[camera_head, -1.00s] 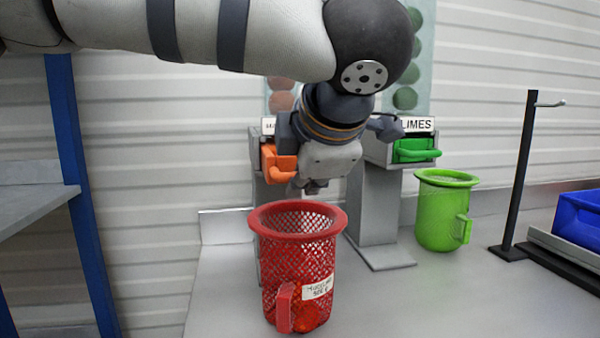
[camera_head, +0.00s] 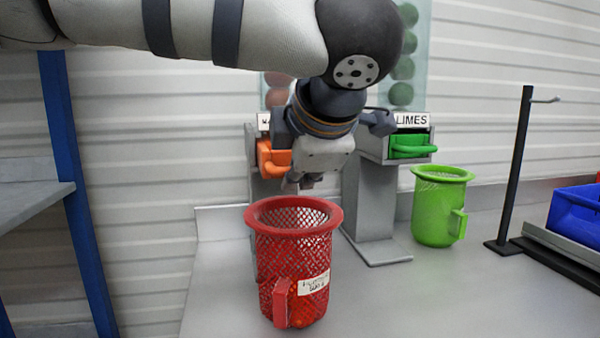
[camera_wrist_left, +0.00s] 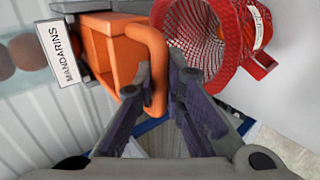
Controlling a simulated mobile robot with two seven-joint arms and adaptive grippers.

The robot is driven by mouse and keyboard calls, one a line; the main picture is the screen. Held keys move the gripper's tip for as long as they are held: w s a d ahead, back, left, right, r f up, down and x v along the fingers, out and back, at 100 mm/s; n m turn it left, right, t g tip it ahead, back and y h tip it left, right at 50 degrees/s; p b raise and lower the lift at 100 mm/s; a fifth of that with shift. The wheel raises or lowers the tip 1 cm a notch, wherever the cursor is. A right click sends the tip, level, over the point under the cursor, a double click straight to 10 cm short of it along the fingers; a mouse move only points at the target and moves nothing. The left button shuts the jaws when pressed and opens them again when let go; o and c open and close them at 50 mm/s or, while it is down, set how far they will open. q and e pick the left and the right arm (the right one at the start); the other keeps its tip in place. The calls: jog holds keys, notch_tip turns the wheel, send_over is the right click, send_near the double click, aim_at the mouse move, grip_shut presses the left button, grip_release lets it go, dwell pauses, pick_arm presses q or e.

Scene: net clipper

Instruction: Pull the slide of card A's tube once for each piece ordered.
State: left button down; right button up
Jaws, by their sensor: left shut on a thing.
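The orange slide (camera_head: 270,158) with its looped handle is on the left tube, whose sign (camera_wrist_left: 57,54) reads MANDARINS in the left wrist view. My left gripper (camera_head: 297,184) is at this slide; in the left wrist view its fingers (camera_wrist_left: 160,88) are shut on the orange handle (camera_wrist_left: 157,60). The green slide (camera_head: 411,146) is on the right tube under the LIMES sign (camera_head: 412,120). No order card is readable. My right gripper is not in view.
A red mesh basket (camera_head: 262,250) stands in front of the mandarin tube, with orange-red pieces at its bottom and an illegible label. A green basket (camera_head: 437,210), a black post (camera_head: 517,165) and a blue bin (camera_head: 577,215) stand right. The front right counter is clear.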

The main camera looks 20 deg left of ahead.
pick_arm(q)
jog(key=shift+w+a+r, duration=0.1)
jog(key=shift+w+a, duration=0.8)
jog(key=shift+w, duration=0.3)
jog(key=shift+w+a+r, duration=0.1)
jog(key=shift+w+a, duration=0.75)
jog(key=shift+w, duration=0.4)
jog(key=shift+w+a, duration=0.9)
jog(key=shift+w, duration=0.3)
jog(key=shift+s+d, duration=1.05)
jog(key=shift+s, duration=0.35)
jog(key=shift+s+d, duration=1.1)
jog(key=shift+s, duration=0.25)
jog(key=shift+s+d, duration=1.05)
jog(key=shift+s, duration=0.35)
jog(key=shift+w+a+r, duration=0.1)
jog(key=shift+w+a, duration=0.95)
jog(key=shift+w, duration=0.35)
jog(key=shift+w+a+f, duration=0.1)
jog(key=shift+w+a, duration=0.95)
jog(key=shift+w, duration=0.35)
jog(key=shift+w+a+r, duration=0.1)
jog(key=shift+w+a, duration=0.95)
jog(key=shift+w, duration=0.35)
